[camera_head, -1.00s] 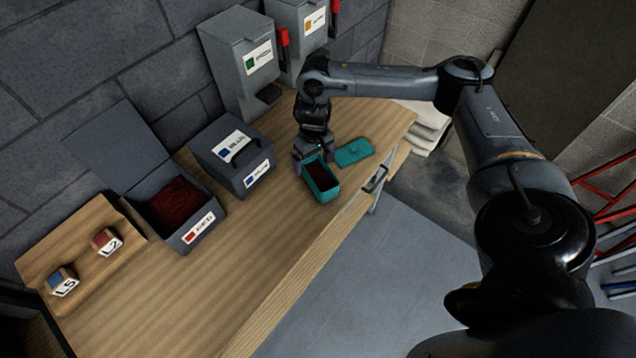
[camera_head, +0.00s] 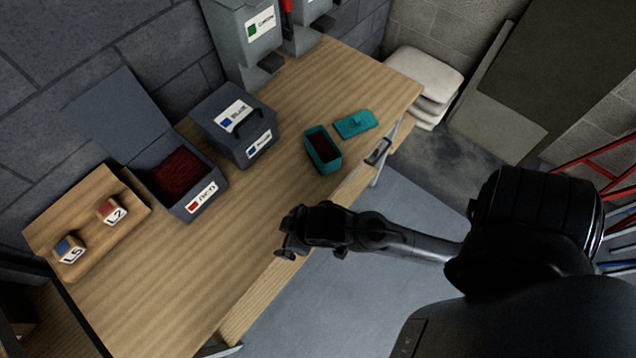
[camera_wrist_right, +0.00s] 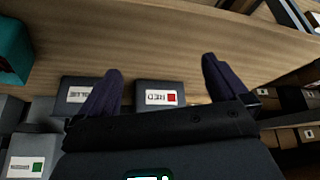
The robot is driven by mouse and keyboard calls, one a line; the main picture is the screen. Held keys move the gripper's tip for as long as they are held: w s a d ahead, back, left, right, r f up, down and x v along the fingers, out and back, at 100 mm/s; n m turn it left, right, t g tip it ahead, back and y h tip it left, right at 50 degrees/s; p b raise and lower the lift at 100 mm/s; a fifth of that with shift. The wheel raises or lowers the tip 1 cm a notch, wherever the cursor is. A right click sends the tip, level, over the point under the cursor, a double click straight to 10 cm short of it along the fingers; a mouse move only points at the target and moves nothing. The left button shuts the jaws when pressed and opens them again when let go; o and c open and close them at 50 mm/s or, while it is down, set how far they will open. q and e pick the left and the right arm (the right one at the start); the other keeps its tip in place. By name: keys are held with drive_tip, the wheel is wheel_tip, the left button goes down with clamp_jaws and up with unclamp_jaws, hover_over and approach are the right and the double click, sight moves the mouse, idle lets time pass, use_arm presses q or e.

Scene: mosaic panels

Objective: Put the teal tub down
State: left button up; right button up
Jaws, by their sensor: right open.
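The teal tub (camera_head: 325,166) stands upright on the wooden table, open, with dark reddish contents inside. Its teal lid (camera_head: 355,123) lies apart on the table just to its right. A teal piece, probably the tub, shows at the left edge of the right wrist view (camera_wrist_right: 12,48). My right gripper (camera_head: 288,246) is near the table's front edge, clear of the tub. In the right wrist view its two fingers (camera_wrist_right: 160,68) are spread with nothing between them. My left gripper is not in view.
A closed blue-labelled bin (camera_head: 262,158) and an open red-labelled bin (camera_head: 205,207) stand left of the tub. Dispensers (camera_head: 240,60) stand at the back. A wooden stand (camera_head: 85,225) holds blocks marked L2 and L5. The table's front middle is clear.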

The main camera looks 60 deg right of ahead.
drive_tip(key=s+d+f+g, duration=0.1)
drive_tip(key=s+d+g, duration=0.1)
drive_tip(key=s, duration=0.4)
drive_tip(key=shift+d+m, duration=0.3)
drive_tip(key=shift+d, duration=0.5)
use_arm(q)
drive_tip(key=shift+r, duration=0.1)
use_arm(e)
drive_tip(key=shift+w+r, duration=0.1)
use_arm(q)
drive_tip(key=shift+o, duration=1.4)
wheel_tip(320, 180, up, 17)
drive_tip(key=p, duration=1.7)
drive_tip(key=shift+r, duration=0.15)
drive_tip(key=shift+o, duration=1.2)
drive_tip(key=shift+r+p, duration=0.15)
drive_tip(key=shift+p, duration=0.2)
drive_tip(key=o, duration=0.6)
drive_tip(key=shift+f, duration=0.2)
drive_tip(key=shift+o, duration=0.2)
use_arm(e)
wheel_tip(320, 180, up, 17)
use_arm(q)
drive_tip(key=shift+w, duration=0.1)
use_arm(e)
drive_tip(key=shift+r, duration=0.1)
